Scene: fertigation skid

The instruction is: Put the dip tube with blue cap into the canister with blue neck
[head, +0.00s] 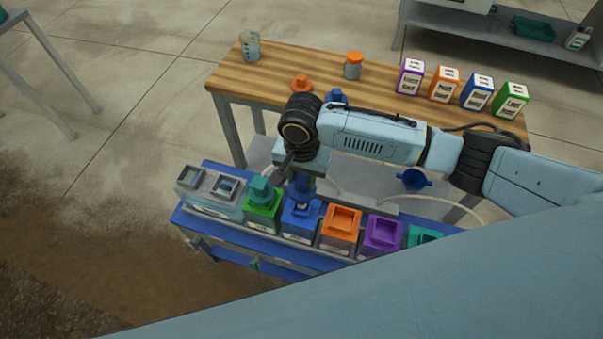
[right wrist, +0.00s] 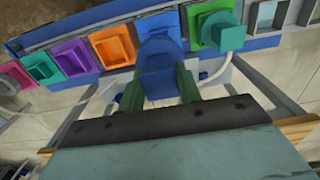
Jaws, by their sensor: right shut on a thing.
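My right gripper (head: 301,184) points down over the row of canisters and is shut on the blue cap (head: 303,182) of the dip tube. In the right wrist view the blue cap (right wrist: 158,80) sits between the two green fingers. The canister with blue neck (head: 300,222) stands directly below, and the cap is a little above its neck. The wrist view shows the cap overlapping this blue canister (right wrist: 156,22). The tube below the cap is mostly hidden, so I cannot tell how deep it reaches. My left gripper is out of view.
Green (head: 262,207), orange (head: 341,225) and purple (head: 381,236) canisters stand close beside it on the blue bench; the green one carries a teal cap. Behind is a wooden table (head: 310,75) with coloured bottles, a jar and small caps. A blue funnel-like thing (head: 414,179) is lower right.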

